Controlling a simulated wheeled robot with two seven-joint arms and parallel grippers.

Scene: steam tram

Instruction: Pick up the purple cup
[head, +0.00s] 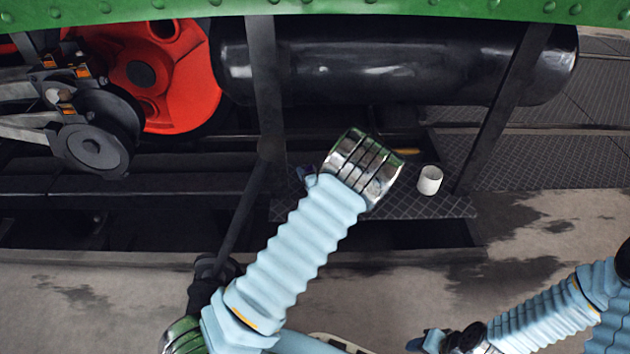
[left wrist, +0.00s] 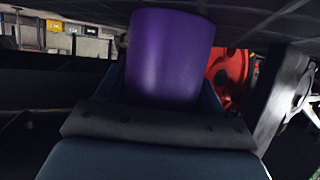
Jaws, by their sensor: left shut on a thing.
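The purple cup (left wrist: 168,55) fills the middle of the left wrist view. It stands between the two dark fingers of my left gripper (left wrist: 165,90), which is shut on it. In the head view my left arm ends over the dark tread-plate step. My right gripper (head: 428,342) is low in the head view at the bottom edge, far from the step. It is small and partly cut off, so its jaws cannot be made out.
A white cup (head: 430,181) stands on the tread-plate step (head: 440,207), just right of my left wrist. A black cylinder (head: 390,68), slanted struts (head: 505,105) and a red wheel (head: 165,75) lie behind. Concrete ground (head: 540,235) is open at the right.

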